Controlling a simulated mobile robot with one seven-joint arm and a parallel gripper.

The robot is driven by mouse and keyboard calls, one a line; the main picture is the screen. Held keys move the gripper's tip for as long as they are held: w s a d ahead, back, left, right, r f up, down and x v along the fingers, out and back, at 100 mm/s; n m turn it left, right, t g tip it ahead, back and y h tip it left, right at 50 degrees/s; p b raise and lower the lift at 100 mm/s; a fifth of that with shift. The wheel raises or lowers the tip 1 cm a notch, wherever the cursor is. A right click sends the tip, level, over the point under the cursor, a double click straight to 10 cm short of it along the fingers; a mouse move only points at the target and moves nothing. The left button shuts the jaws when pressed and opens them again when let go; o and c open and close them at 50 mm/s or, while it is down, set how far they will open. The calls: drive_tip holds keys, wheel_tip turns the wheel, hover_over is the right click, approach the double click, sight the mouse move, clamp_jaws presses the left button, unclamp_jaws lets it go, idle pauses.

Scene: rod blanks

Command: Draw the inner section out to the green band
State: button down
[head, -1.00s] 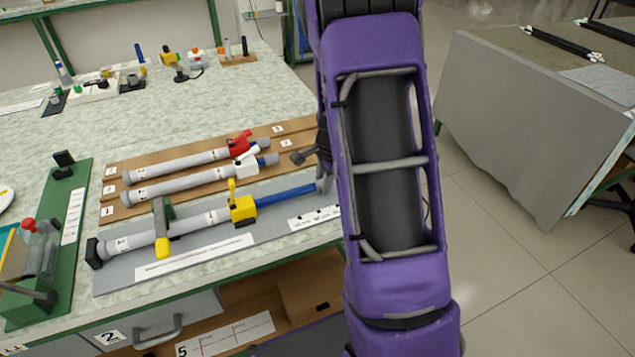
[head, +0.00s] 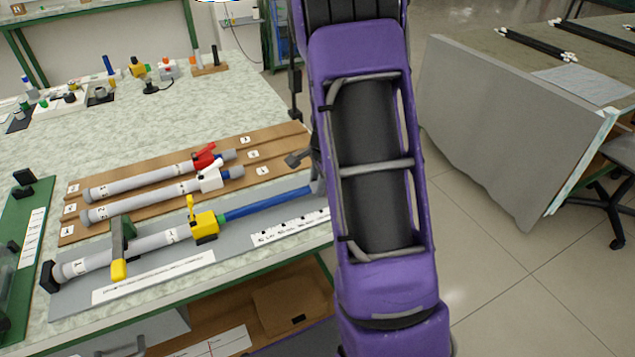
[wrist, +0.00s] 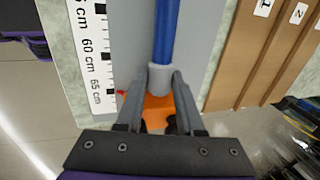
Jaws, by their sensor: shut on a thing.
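The telescopic rod lies on a grey board (head: 75,308): a grey outer tube (head: 150,244), a yellow collar (head: 205,226) with its lever (head: 191,207) standing up, and a blue inner section (head: 265,204). A green band (head: 222,218) shows right beside the collar's right side. A green clamp with a yellow handle (head: 118,269) crosses the outer tube. In the wrist view, my gripper (wrist: 159,78) is shut on the grey end piece (wrist: 158,80) of the blue section (wrist: 163,35). An orange part (wrist: 157,108) shows between the fingers. In the head view my arm hides the gripper.
A printed scale (wrist: 92,50) runs along the board. Open floor (head: 500,260) lies to the right, with a grey-sided table (head: 500,130) beyond.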

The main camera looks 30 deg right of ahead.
drive_tip(key=shift+d, duration=0.1)
drive_tip(key=c, duration=0.8)
unclamp_jaws()
drive_tip(key=p+v, duration=0.4)
drive_tip(key=v, duration=1.3)
drive_tip(key=shift+r, duration=0.25)
